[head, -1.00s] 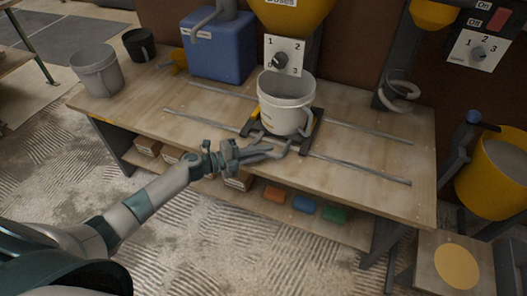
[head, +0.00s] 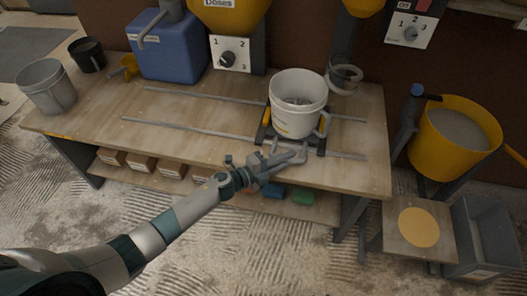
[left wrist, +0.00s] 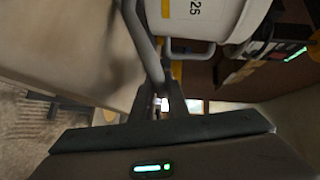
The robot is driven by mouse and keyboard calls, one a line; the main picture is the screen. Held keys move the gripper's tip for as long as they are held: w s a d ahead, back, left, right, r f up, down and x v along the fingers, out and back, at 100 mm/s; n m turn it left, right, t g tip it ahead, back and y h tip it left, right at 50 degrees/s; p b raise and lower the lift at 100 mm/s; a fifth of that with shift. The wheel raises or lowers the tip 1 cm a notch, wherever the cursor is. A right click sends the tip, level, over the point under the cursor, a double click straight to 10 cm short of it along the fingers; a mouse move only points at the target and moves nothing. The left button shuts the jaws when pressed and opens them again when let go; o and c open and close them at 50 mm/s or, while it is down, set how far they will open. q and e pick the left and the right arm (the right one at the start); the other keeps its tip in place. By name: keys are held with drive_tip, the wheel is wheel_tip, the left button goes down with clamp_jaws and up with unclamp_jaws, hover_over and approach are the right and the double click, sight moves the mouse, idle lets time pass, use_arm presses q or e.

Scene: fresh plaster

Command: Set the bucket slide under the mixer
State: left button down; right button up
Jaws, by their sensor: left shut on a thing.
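The bucket slide (head: 263,134) is a dark carriage with a grey handle, on two rails across the bench. A white bucket (head: 297,122) stands upright on it; its side also shows in the left wrist view (left wrist: 225,22). My left gripper (head: 290,158) is shut on the slide's handle at the bench's front, and the grey handle bar (left wrist: 143,45) runs between its fingers in the left wrist view. The mixer's ring-shaped paddle (head: 345,76) hangs behind and right of the bucket, below a dark column. The slide is left of it. My right gripper is out of view.
The rails (head: 190,130) continue a short way right of the slide. A blue tank (head: 168,50), yellow doser (head: 228,15) and dial (head: 230,53) stand behind left. A grey bucket (head: 47,87) is at the left end. A yellow tub (head: 455,135) stands right of the bench.

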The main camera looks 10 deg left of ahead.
use_arm(q)
drive_tip(key=d, duration=1.3)
drive_tip(key=shift+s, duration=0.25)
drive_tip(key=shift+d, duration=0.45)
drive_tip(key=shift+s, duration=0.1)
drive_tip(key=c, duration=1.8)
unclamp_jaws()
drive_tip(key=shift+d, duration=0.1)
drive_tip(key=shift+c, duration=0.2)
drive_tip(key=shift+o, duration=0.5)
